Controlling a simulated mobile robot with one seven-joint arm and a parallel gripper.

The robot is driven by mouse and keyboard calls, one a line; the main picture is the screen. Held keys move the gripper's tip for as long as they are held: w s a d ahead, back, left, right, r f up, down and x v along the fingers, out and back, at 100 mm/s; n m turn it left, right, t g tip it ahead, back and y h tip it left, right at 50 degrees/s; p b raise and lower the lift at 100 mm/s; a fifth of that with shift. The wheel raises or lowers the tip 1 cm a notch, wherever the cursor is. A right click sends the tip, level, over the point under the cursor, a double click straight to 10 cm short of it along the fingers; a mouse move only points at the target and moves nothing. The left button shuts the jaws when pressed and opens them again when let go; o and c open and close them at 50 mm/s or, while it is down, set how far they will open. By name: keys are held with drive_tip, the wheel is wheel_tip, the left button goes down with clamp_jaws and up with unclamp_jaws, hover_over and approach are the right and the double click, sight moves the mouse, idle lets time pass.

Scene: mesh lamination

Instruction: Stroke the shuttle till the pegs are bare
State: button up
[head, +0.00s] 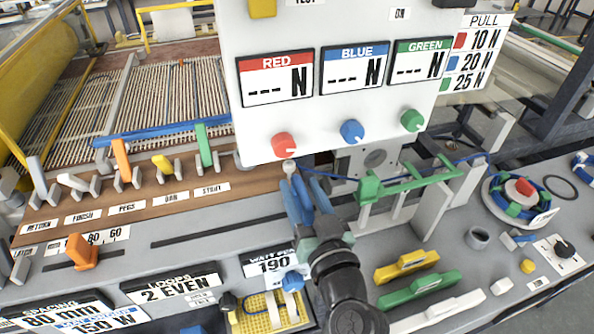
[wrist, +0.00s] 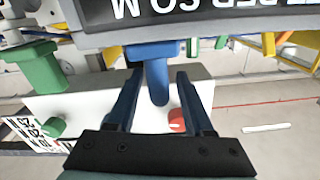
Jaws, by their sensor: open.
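My gripper (head: 305,185) is open below the display panel, its two dark blue fingers apart. In the wrist view a blue handle (wrist: 158,78) lies between the fingers; I cannot tell whether they touch it. Strands stretch over a frame (head: 165,92) at the left, with a blue bar (head: 150,133) along their near edge. The label PEGS (head: 127,209) stands in a row below several levers. I cannot tell for sure which part is the shuttle, and the pegs are too small to tell whether they are bare.
The display panel (head: 352,100) hangs behind my gripper, with red (head: 284,145), blue (head: 352,131) and green (head: 413,120) knobs. A green rack (head: 410,180) stands to the right. An orange slider (head: 81,252) sits at left. Yellow (head: 406,266) and green (head: 418,291) blocks lie front right.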

sight(297, 184)
drive_tip(key=shift+x, duration=1.55)
clamp_jaws()
drive_tip(key=shift+a, duration=0.1)
